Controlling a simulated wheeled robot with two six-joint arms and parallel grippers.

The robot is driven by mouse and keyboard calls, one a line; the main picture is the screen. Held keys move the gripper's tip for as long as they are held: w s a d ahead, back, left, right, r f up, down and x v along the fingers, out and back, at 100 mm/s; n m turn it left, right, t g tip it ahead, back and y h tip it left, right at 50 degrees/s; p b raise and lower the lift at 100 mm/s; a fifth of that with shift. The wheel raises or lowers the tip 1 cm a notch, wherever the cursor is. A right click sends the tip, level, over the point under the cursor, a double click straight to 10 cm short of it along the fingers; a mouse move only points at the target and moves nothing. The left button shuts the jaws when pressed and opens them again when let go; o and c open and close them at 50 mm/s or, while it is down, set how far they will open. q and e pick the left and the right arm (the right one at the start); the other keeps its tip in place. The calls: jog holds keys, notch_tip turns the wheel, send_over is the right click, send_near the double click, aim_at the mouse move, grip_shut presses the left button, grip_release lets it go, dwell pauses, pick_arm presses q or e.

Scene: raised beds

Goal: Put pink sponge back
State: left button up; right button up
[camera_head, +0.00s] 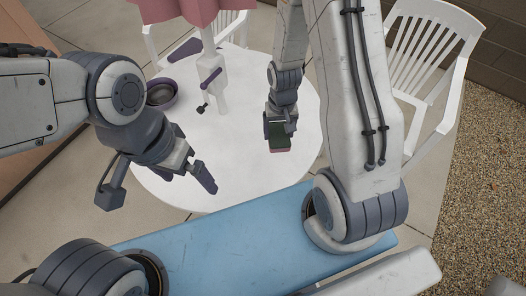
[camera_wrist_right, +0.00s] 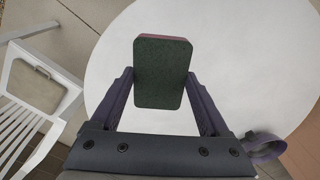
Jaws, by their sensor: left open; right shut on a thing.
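The sponge has a dark green face and a thin pink layer. In the right wrist view the sponge (camera_wrist_right: 162,75) is between the two fingers of my right gripper (camera_wrist_right: 160,88), over the white round table. In the head view my right gripper (camera_head: 279,124) is shut on the sponge (camera_head: 279,143), with the pink edge facing down toward the front. My left gripper (camera_head: 205,177) is open and empty, over the table's front left edge; its finger partly shows.
The table's middle is largely clear. Gravel (camera_head: 490,150) lies at the right.

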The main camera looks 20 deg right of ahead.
jog(key=s+d+f+m+b, duration=0.2)
jog(key=s+d+f+m, duration=0.2)
jog(key=s+m, duration=0.2)
jog(key=shift+m, duration=0.9)
jog(key=w+a+f, duration=0.3)
jog(key=w, duration=0.1)
jog(key=w+a+f+p, duration=0.1)
jog(key=w+a+f, duration=0.2)
jog(key=a+f, duration=0.1)
jog(key=shift+w+a, duration=0.2)
jog(key=shift+w, duration=0.2)
notch_tip(320, 180, down, 4)
jog(key=shift+r+p, duration=0.2)
jog(key=shift+p, duration=0.2)
jog(key=shift+f, duration=0.2)
pick_arm(q)
jog(key=shift+w+f, duration=0.2)
jog(key=shift+f, duration=0.25)
